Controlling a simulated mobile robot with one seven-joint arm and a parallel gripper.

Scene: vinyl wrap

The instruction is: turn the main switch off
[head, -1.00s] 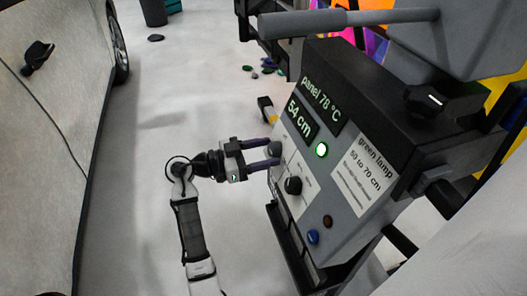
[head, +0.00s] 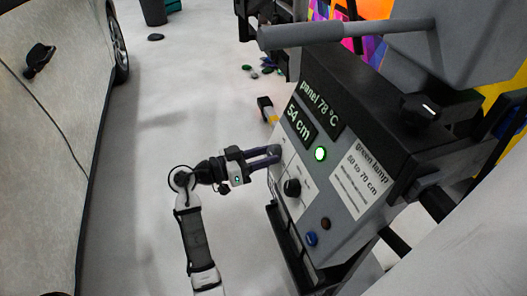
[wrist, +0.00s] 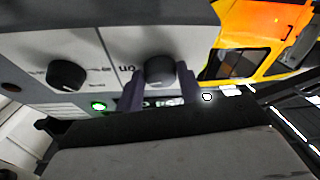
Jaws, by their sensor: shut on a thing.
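The green lamp (head: 320,154) is lit.
A black knob (head: 292,187), a blue button (head: 311,239) and a dark red button (head: 326,223) share the panel. Displays read "panel 78 °C" and "54 cm". A grey lever (head: 345,34) stands above.

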